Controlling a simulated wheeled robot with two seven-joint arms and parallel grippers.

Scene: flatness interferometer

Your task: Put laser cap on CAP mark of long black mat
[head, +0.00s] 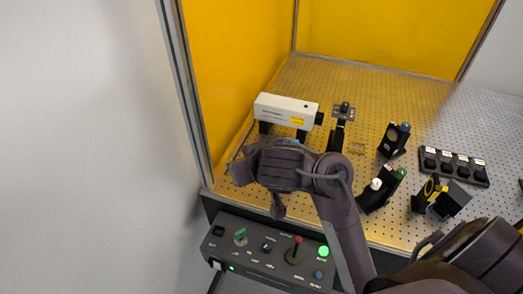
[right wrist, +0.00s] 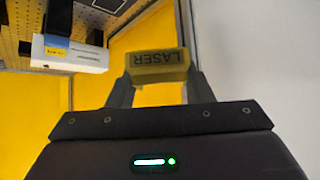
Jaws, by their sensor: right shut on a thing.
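The laser cap (right wrist: 158,66) is a small yellow block with LASER lettering, which looks upside down in the right wrist view. My right gripper (right wrist: 158,82) is shut on it, one finger at each side, and holds it clear of any surface. In the head view my right arm comes in from the lower right and its wrist is in front of the white laser box (head: 286,108); the cap and fingertips cannot be made out there. The laser box also shows at upper left in the right wrist view (right wrist: 70,55). My left gripper is not in view.
A perforated optical table (head: 390,85) has yellow panels (head: 240,70) behind and left. Optic mounts (head: 394,139) and a black rack (head: 454,166) stand to the right. A control box (head: 265,250) with buttons is at the front. The table's far middle is clear.

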